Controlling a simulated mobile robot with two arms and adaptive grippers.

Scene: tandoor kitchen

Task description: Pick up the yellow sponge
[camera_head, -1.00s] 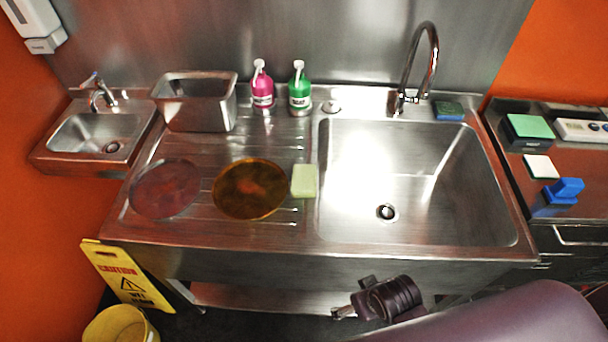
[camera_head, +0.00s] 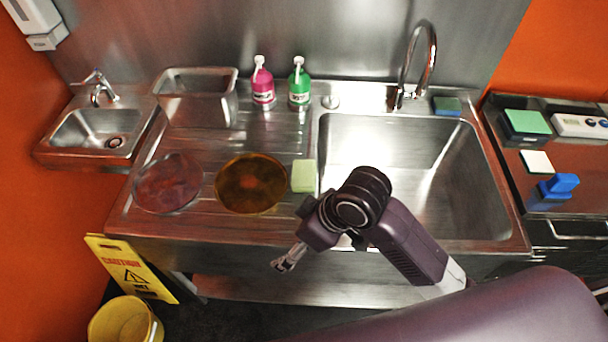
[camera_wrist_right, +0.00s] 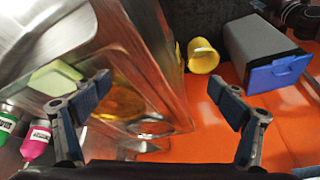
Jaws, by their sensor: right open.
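The yellow sponge (camera_head: 303,175) is a pale yellow-green block. It lies on the steel drainboard (camera_head: 200,225), between the amber plate (camera_head: 251,183) and the sink basin. My right gripper (camera_head: 283,263) is in front of the counter's front edge, below and apart from the sponge in the head view. In the right wrist view the right gripper (camera_wrist_right: 162,100) has its two fingers wide apart with nothing between them. The sponge shows there too (camera_wrist_right: 55,77), at the left behind the left finger. My left gripper is not in view.
A reddish plate (camera_head: 167,183), a steel container (camera_head: 197,97), a pink bottle (camera_head: 263,88) and a green bottle (camera_head: 299,90) stand on the drainboard. The sink basin (camera_head: 370,140) is right of the sponge. A caution sign (camera_head: 131,270) and yellow bucket (camera_head: 124,322) are on the floor.

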